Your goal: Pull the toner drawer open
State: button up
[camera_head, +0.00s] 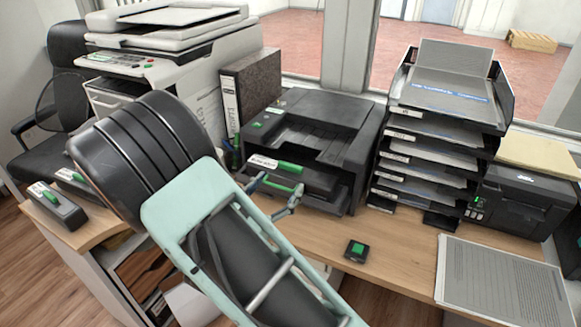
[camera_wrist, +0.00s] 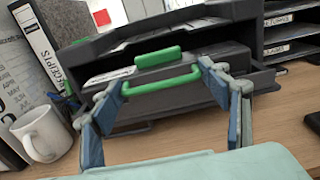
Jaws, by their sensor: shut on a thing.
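The toner drawer (camera_head: 310,182) is the dark front part low on the black printer (camera_head: 335,122). It carries a white label and a green bar handle (camera_head: 277,185); a second green piece (camera_head: 290,167) sits just above. My gripper (camera_head: 272,191) is at the handle, in front of the printer. In the wrist view my gripper (camera_wrist: 160,90) has one finger at each end of the green handle (camera_wrist: 150,87) and is shut on it. The drawer front (camera_wrist: 180,72) is close behind the handle. I cannot tell how far out the drawer stands.
A large white copier (camera_head: 175,65) and a binder (camera_head: 245,88) stand left of the printer. A letter-tray stack (camera_head: 440,130) stands right. A small black block (camera_head: 356,250) lies on the desk (camera_head: 330,235). A white mug (camera_wrist: 42,133) shows in the wrist view.

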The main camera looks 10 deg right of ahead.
jog(key=v, duration=0.2)
jog(key=shift+s+a, duration=0.1)
jog(key=shift+s, duration=0.3)
jog(key=o, duration=1.4)
jog(key=v, duration=1.2)
